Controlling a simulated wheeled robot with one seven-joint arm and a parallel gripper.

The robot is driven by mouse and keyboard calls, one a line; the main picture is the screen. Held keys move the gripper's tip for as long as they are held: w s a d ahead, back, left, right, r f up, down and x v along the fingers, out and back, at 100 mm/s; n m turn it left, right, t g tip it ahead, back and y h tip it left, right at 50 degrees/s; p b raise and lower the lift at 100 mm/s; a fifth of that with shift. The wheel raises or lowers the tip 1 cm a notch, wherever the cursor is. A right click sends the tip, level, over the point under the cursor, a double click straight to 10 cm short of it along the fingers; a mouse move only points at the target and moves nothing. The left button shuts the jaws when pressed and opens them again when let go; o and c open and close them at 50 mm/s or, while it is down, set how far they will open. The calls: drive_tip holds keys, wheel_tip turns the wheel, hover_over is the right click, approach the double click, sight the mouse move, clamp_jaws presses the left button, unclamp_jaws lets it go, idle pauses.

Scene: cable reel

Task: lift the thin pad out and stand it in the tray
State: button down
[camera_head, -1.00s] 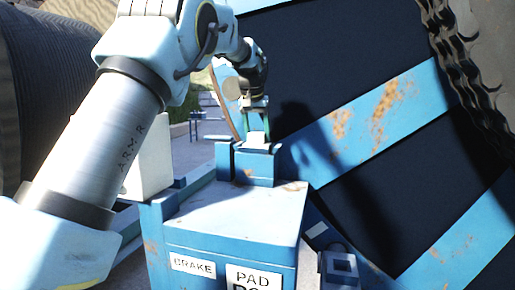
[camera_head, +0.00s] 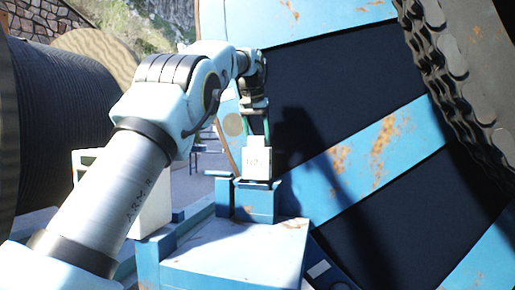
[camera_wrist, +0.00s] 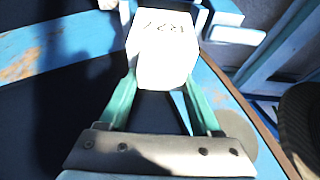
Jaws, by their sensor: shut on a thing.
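The thin pad is a pale white block with dark lettering (camera_head: 257,165), held upright just above a small blue holder (camera_head: 256,204) on the blue housing. My gripper (camera_head: 256,140) is shut on its top end from above. In the wrist view the pad (camera_wrist: 163,52) lies between the two green fingers of my gripper (camera_wrist: 161,82). Whether its lower edge is fully clear of the holder I cannot tell. I cannot make out a tray for certain.
A large blue reel with rust patches (camera_head: 378,140) stands close on the right, with a heavy chain (camera_head: 455,65) over it. A dark cable drum (camera_head: 65,125) is at the left. The blue housing's flat top (camera_head: 245,245) is clear in front of the holder.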

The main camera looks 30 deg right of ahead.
drive_tip(key=shift+r, duration=0.85)
drive_tip(key=shift+s+a+r, duration=0.1)
drive_tip(key=shift+r, duration=0.1)
drive_tip(key=s+a+b, duration=1.1)
drive_tip(key=s+a, duration=0.1)
drive_tip(key=s, duration=0.1)
drive_tip(key=shift+r, duration=0.1)
drive_tip(key=shift+r+p, duration=0.4)
drive_tip(key=shift+p, duration=0.2)
drive_tip(key=shift+a, duration=0.1)
